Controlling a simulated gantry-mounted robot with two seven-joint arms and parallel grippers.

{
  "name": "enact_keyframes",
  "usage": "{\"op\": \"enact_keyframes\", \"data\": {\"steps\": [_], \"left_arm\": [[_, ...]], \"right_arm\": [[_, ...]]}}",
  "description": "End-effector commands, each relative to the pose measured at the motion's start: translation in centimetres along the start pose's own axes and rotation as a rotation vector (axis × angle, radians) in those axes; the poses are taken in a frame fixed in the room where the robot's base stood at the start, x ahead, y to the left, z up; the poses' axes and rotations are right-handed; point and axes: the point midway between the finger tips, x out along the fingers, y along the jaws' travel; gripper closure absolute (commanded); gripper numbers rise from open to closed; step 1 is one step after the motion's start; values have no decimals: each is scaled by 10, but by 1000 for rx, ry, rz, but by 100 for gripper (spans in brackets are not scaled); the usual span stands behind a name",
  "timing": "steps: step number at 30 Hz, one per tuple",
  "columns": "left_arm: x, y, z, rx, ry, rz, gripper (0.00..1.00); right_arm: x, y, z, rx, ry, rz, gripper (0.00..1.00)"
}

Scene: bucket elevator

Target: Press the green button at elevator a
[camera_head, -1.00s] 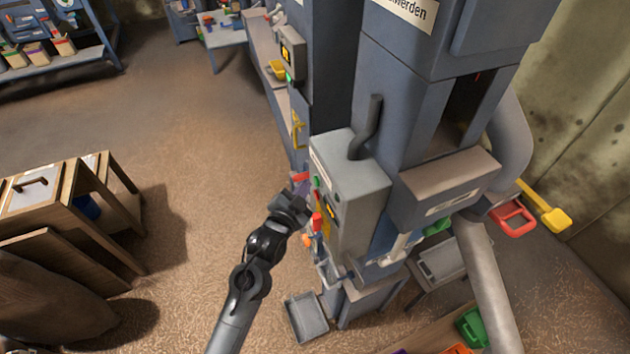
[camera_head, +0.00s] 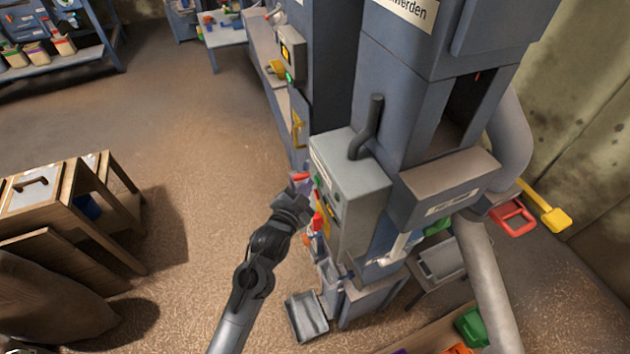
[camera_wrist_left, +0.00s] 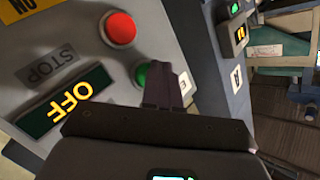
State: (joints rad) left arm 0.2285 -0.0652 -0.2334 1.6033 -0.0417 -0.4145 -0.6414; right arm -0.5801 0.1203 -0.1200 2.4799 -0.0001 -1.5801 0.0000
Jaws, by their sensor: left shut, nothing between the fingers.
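The grey control box (camera_head: 352,175) of the elevator stands right of my left gripper (camera_head: 303,190) in the head view. In the left wrist view the panel carries a red button (camera_wrist_left: 118,28) and a green button (camera_wrist_left: 139,76). A display (camera_wrist_left: 65,102) reads OFF, beside a STOP label (camera_wrist_left: 48,67). My left gripper (camera_wrist_left: 165,85) is shut and empty. Its fingertips are close beside the green button and overlap its edge in the picture; whether they touch it I cannot tell. My right gripper is not in view.
A second machine with a control box (camera_head: 291,52) stands behind. A wooden cabinet (camera_head: 75,215) stands at the left. A grey tray (camera_head: 306,316) is below the control box. Open floor lies left of my arm.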

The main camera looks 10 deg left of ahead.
Motion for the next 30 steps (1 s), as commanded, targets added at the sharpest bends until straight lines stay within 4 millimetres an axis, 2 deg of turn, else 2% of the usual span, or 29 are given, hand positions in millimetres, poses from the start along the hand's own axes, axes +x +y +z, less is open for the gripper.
{"op": "enact_keyframes", "data": {"steps": [20,30], "left_arm": [[3,3,-3,1,2,2,100],[-4,-3,2,1,0,1,100]], "right_arm": [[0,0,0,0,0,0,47],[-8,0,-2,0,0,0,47]]}}
